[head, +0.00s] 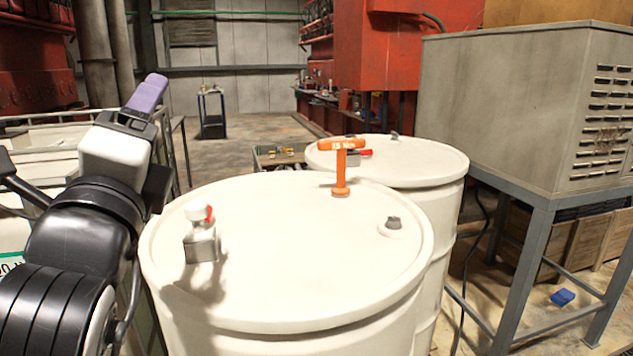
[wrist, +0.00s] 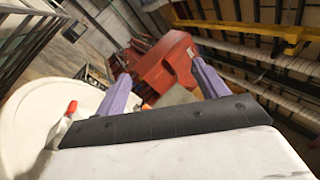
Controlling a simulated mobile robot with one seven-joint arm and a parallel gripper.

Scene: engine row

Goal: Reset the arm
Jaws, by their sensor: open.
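My arm rises along the left side of the head view. My gripper (head: 148,93), with purple fingers, is up at the upper left, left of the near white drum and above its top. In the wrist view the two purple fingers of my gripper (wrist: 160,88) stand wide apart with nothing between them. The gripper is open and empty. It touches nothing that I can see.
A near white drum (head: 290,270) carries a small bottle (head: 200,232) with a red part and an orange T-shaped tool (head: 341,165). A second white drum (head: 430,165) stands behind. A grey cabinet (head: 510,100) on a metal stand is at right. Open floor lies beyond.

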